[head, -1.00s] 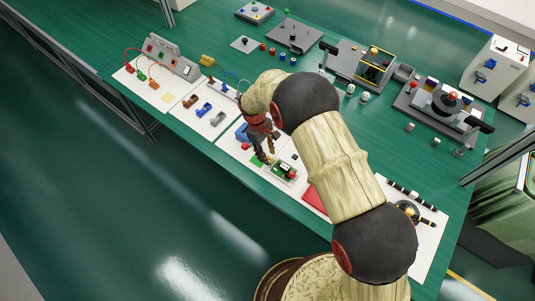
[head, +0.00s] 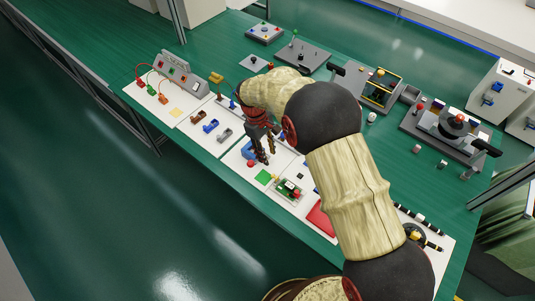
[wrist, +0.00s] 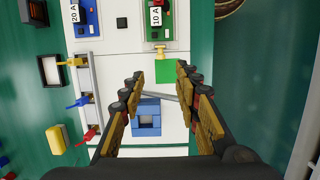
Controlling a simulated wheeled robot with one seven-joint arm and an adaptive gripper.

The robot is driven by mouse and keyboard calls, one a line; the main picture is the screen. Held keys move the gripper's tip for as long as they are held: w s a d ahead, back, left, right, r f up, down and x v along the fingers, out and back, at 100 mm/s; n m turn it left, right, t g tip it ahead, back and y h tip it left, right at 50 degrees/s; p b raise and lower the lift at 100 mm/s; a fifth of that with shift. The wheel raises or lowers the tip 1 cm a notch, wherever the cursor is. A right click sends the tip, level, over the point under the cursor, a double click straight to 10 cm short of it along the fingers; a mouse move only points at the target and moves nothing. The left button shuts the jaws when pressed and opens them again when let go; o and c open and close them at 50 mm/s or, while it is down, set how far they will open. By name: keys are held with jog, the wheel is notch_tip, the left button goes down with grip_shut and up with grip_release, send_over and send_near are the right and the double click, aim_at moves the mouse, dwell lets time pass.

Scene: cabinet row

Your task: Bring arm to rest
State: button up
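My gripper (head: 262,155) is held over the white sheets along the front edge of the green bench. In the wrist view my gripper (wrist: 160,76) is open, its two fingers well apart, with nothing held between them. A blue block-like fixture (wrist: 146,118) lies below and between the fingers. A green square (wrist: 165,72) lies beyond the fingertips; it also shows in the head view (head: 263,177). My arm bends over the bench and hides part of it.
A green circuit board (head: 289,190) with a red part lies in front of my gripper. A red pad (head: 321,217) is to its right. A grey panel with leads (head: 178,72) stands at left. A machine with a black handle (head: 455,125) is at right. Floor in front is clear.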

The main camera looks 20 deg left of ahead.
dwell(0.3)
jog(key=s+d+f+m, duration=0.1)
jog(key=s+d+m, duration=0.1)
jog(key=s+d, duration=0.15)
jog(key=s+d+r+m+t+y+b, duration=0.1)
jog(key=s+d+r+m+t, duration=0.1)
jog(key=s+d+r, duration=0.4)
jog(key=s+d+r+m+t+b, duration=0.1)
jog(key=s+d+r+m, duration=0.4)
jog(key=d+r, duration=0.8)
jog(key=s+d+r+m+t+y+b, duration=0.1)
jog(key=s+d+r+m+t, duration=0.2)
jog(key=s+d+r, duration=0.5)
jog(key=d+r+m, duration=0.1)
jog(key=d+r, duration=0.1)
jog(key=d, duration=0.3)
jog(key=shift+s+t+y, duration=0.25)
jog(key=shift+t+y, duration=0.05)
jog(key=shift+a+r, duration=0.1)
jog(key=shift+a, duration=0.05)
